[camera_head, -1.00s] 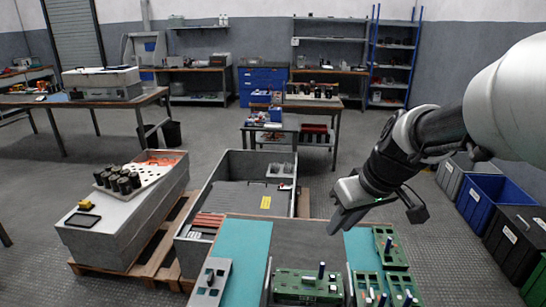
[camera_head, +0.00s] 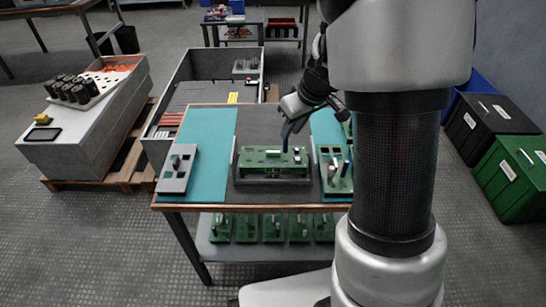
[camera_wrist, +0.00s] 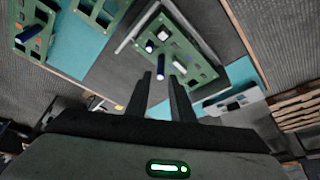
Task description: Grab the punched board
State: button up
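A green board (camera_head: 262,168) with rectangular cutouts and small upright parts sits in a grey holder (camera_head: 272,181) in the middle of the worktable. My gripper (camera_head: 287,138) points down just above it. In the wrist view, the gripper fingers (camera_wrist: 160,76) are apart, with a dark blue cylinder (camera_wrist: 163,87) seen between them; whether they touch it I cannot tell. The same green board (camera_wrist: 190,62) lies beyond them. Another green board with cutouts (camera_head: 333,176) lies to the right. A grey plate with square holes (camera_head: 177,170) lies on the left teal mat.
The worktable (camera_head: 218,207) carries several green boards on its lower shelf. A white perforated plate with black cylinders (camera_head: 97,92) rests on a grey cabinet to the left. A grey crate (camera_head: 190,97) stands behind the table.

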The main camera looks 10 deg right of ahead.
aim_at(273, 152)
jog(key=shift+b+x, duration=0.7)
jog(key=shift+x, duration=2.1)
jog(key=shift+w, duration=0.1)
jog(key=shift+r, duration=0.1)
grip_shut()
